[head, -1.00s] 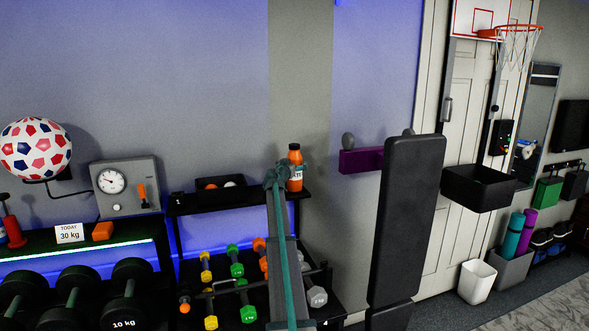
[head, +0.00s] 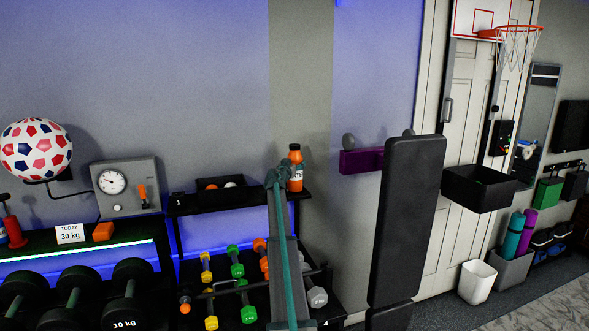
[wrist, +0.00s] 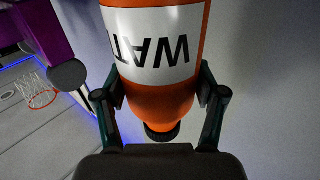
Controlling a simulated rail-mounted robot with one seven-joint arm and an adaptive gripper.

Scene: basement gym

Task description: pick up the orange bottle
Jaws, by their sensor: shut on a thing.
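The orange bottle (head: 295,155) has a dark cap and a white label with black letters. In the head view it is upright at the right end of the black shelf (head: 225,205); I cannot tell whether its base touches the shelf. My teal gripper (head: 284,174) is at the bottle's left side and hides part of it. In the wrist view the bottle (wrist: 160,101) looks upside down, with its cap towards my palm. My gripper (wrist: 157,82) is shut on it, one finger on each side at the lower label and shoulder. The bottle's base is out of that view.
A black tray with balls (head: 219,184) is left of the bottle on the shelf. Coloured dumbbells (head: 237,270) lie on the rack below. A purple wall shelf (head: 361,161) and a tall black padded board (head: 408,220) stand to the right. The wall above the bottle is clear.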

